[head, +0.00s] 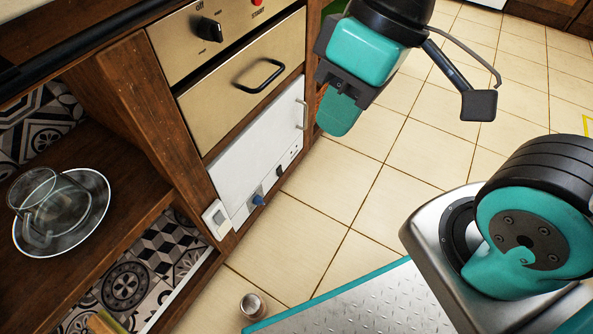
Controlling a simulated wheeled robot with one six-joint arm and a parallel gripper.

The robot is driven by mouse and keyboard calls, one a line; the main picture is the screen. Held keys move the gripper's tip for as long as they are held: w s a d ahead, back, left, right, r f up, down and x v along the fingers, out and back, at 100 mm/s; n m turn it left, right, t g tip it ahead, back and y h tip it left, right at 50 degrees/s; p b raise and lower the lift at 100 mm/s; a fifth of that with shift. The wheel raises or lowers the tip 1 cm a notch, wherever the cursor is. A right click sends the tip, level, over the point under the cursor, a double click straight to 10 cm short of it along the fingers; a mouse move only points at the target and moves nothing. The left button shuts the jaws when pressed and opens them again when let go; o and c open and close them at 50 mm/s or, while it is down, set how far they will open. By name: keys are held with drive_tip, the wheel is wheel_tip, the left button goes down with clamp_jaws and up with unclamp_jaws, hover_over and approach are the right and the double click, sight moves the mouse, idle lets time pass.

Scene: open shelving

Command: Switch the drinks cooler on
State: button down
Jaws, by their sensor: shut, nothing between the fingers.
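A white-fronted unit (248,150) with a bar handle, probably the drinks cooler, is built into the wooden cabinet below a beige drawer. Along its lower edge are a blue knob (258,199) and several small dark controls (279,171). A white rocker-type switch (217,218) sits at its lower left corner; its position is too small to read. My gripper (339,111) has teal fingers, is shut and empty, and hangs in front of the cabinet to the right of the white unit, apart from it.
A beige panel above has a black rotary knob (209,30) marked "Off" and a red button (257,3). The drawer (240,85) has a black handle. A glass cup (45,200) and plate stand on the left shelf. A metal cylinder (253,305) is on the tiled floor.

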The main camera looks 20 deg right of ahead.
drive_tip(key=w+d+f+m+t+y+b, duration=0.1)
drive_tip(key=w+f+m+t+y+b, duration=0.2)
drive_tip(key=w+f, duration=0.8)
drive_tip(key=w+d+f+m+b, duration=0.1)
drive_tip(key=w+f+m+b, duration=0.4)
drive_tip(key=w+f, duration=0.6)
drive_tip(key=d+f+m+t+h+b, duration=0.1)
drive_tip(key=d+f+m, duration=0.3)
drive_tip(key=f, duration=0.8)
drive_tip(key=d+f+m+t+h+b, duration=0.1)
drive_tip(key=d+f+m+t, duration=0.2)
drive_tip(key=f, duration=1)
drive_tip(key=d+m, duration=0.2)
drive_tip(key=shift+m+b, duration=0.4)
drive_tip(key=shift+w+f, duration=0.1)
